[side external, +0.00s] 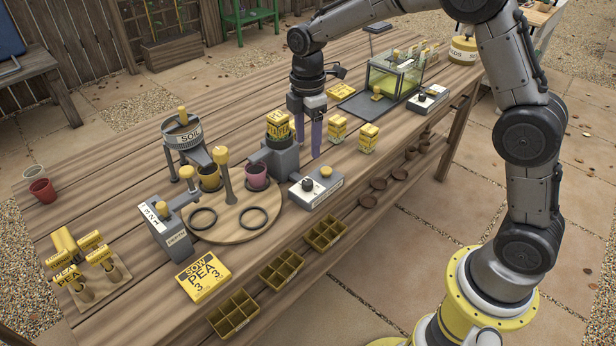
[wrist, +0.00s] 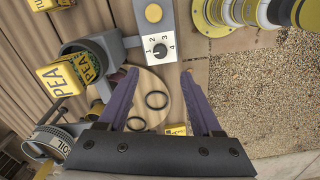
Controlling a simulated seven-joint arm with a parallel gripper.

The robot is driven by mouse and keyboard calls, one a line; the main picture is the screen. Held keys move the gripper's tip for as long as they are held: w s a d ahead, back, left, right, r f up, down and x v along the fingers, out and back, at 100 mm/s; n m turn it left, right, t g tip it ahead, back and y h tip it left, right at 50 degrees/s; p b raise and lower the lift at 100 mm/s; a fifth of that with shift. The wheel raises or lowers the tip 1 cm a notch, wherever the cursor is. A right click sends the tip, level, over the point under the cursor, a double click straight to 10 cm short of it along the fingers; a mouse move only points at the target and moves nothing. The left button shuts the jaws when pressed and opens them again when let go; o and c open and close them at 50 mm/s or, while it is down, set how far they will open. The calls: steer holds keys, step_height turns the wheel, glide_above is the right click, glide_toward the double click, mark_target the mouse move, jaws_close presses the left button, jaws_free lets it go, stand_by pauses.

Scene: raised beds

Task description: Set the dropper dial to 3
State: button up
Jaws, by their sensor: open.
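The dropper (side external: 281,157) is a grey machine with a yellow seed packet on top, beside a pink pot on a round wooden turntable. Its white-topped control box (side external: 316,188) carries a black dial (side external: 307,183) and a yellow button (side external: 326,171).
Two yellow seed packets (side external: 337,128) (side external: 368,137) stand right of my gripper. The soil hopper (side external: 182,133) and a grey press (side external: 168,228) stand at left. A card reading SOW PEA 3 (side external: 203,276) lies in front. A glass case (side external: 394,74) is at the back.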

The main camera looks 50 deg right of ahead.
mark_target(308, 182)
step_height(308, 182, down, 12)
steer(key=shift+r, duration=0.25)
jaws_close()
stand_by(0.4)
